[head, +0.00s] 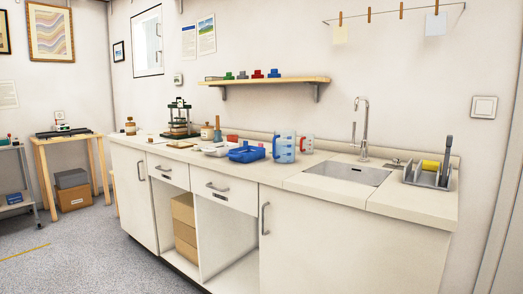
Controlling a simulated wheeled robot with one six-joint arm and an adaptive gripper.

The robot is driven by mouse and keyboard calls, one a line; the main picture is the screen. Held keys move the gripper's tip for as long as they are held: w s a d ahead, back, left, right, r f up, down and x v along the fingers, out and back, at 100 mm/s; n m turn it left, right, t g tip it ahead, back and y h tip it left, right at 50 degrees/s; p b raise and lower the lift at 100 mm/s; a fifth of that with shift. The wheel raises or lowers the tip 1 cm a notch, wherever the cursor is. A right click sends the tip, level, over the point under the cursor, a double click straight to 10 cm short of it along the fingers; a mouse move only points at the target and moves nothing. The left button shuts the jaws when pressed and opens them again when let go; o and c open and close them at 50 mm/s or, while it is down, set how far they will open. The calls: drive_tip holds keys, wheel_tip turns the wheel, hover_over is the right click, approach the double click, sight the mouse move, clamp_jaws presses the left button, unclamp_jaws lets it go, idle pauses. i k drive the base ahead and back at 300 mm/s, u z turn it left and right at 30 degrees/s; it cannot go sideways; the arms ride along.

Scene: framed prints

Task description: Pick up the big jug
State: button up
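The big jug (284,148) is a clear bluish measuring jug with a handle on its right side. It stands upright on the white counter (325,205), left of the sink. A smaller clear jug with red markings (307,143) stands just behind it to the right. My gripper is not in the head view, so its place and state do not show.
A blue tray (246,152) sits close to the jug's left, with a white dish (217,149) beyond it. A sink (347,174) with a tall tap (361,125) and a drying rack (428,177) lie to the right. Grey floor (75,250) at left is open.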

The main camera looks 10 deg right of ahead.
sight(283, 142)
drive_tip(key=u, duration=0.85)
drive_tip(key=i, duration=3.6)
drive_tip(key=z, duration=3.8)
